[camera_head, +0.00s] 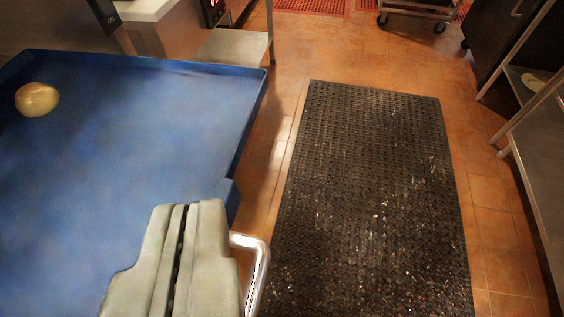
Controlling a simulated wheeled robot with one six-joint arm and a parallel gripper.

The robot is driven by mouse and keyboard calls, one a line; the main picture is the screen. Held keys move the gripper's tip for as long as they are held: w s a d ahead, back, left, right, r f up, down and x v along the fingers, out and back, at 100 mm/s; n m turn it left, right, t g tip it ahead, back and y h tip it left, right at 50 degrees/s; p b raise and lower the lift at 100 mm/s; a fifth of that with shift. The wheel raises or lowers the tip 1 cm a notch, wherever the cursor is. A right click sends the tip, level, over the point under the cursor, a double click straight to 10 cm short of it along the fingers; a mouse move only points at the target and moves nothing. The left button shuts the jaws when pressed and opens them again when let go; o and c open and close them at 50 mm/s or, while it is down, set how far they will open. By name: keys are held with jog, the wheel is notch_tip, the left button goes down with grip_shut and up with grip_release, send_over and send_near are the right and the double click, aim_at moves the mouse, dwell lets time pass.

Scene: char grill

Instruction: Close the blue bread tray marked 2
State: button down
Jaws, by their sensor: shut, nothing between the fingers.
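The blue bread tray (150,105) fills the left of the view, seen from above, with a low rim. A round bun (37,99) lies in it near the far left corner. No number mark shows on the tray. My gripper (188,206) is at the bottom of the view, shut and empty, over the tray's near right edge. A silver bar handle (258,272) shows just right of my gripper, partly hidden behind it. I cannot tell whether my gripper touches the tray or the handle.
A black perforated mat (375,190) lies on the orange tiled floor right of the tray. A metal shelf rack (545,130) stands at the right edge. A wheeled cart (415,12) and a metal table (235,47) are at the back. The floor over the mat is clear.

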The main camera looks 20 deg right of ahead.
jog(key=w+d+f+m+g+y, duration=0.35)
jog(key=w+d+f+g, duration=0.25)
jog(key=w+d+f, duration=0.55)
jog(key=w+a+f, duration=0.5)
jog(key=w+f, duration=0.1)
jog(key=w, duration=0.3)
jog(key=shift+f+n, duration=0.2)
jog(key=shift+n, duration=0.25)
jog(key=shift+w+a, duration=0.1)
send_near(67, 101)
jog(key=x, duration=0.5)
jog(key=shift+d+f, duration=0.35)
jog(key=shift+f, duration=0.1)
jog(key=shift+w+a, duration=0.25)
jog(key=shift+a, duration=0.25)
jog(key=shift+r, duration=0.1)
